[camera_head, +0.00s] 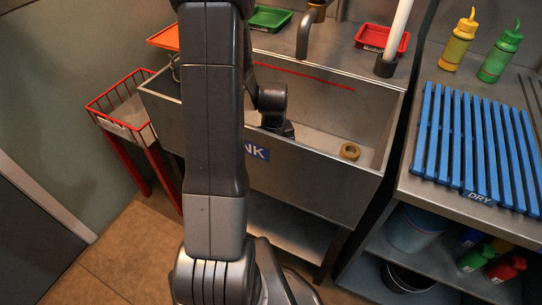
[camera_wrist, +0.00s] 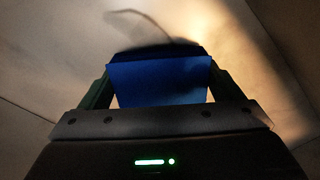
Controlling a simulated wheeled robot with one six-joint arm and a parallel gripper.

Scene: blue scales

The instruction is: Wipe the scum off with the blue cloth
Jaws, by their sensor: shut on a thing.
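My gripper (camera_wrist: 158,88) is shut on the blue cloth (camera_wrist: 160,78), which spans between its two fingers in the wrist view. In the head view my arm reaches down into the metal sink (camera_head: 310,187), and its fingers and the cloth are hidden there. Just beyond the cloth, a blurred dark patch (camera_wrist: 150,27) with a thin curved line lies on the pale surface. I cannot tell whether it is scum or shadow, or whether the cloth touches the surface. A red line (camera_head: 305,75) runs along the sink's back wall.
A brown ring (camera_head: 350,151) lies in the sink's right part. A faucet (camera_head: 305,35) and a red tray (camera_head: 382,40) stand behind. A blue slatted rack (camera_head: 475,145) and two bottles are on the right counter. A red-framed basket (camera_head: 125,105) stands at left.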

